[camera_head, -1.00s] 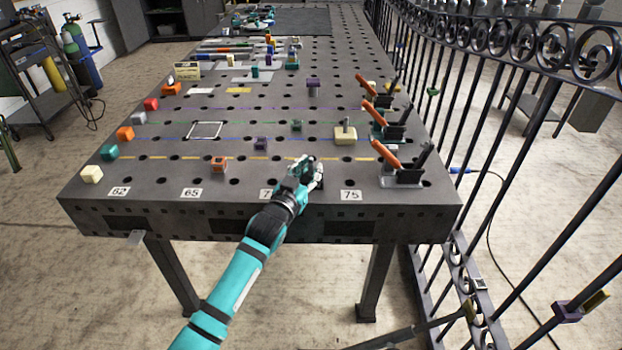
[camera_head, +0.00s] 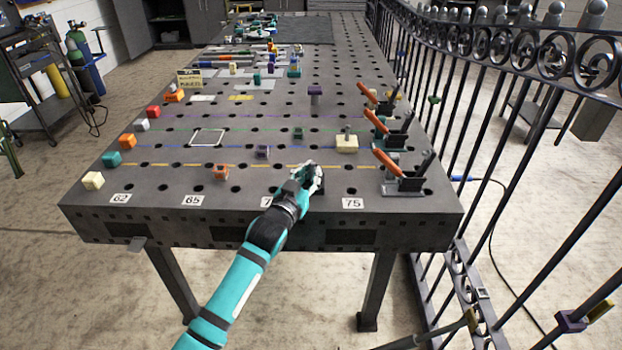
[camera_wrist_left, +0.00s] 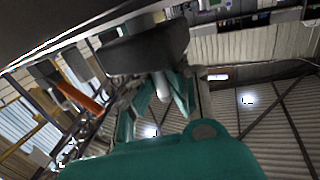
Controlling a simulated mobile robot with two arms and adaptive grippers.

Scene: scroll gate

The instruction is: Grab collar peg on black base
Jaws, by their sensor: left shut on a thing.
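My left gripper (camera_head: 313,178) is low over the front of the dark table, left of the number 75 label. In the left wrist view a pale grey peg (camera_wrist_left: 161,86) stands out from a dark, rounded base (camera_wrist_left: 147,48). The teal fingers of my left gripper are on both sides of this peg, shut on it. In the head view the gripper hides most of the peg and its base. Any collar is too blurred or hidden to tell. My right gripper is not in view.
A cream block with a peg (camera_head: 347,143) stands behind the gripper. Orange-handled clamps (camera_head: 402,172) line the table's right side. A black iron gate (camera_head: 500,140) runs along the right.

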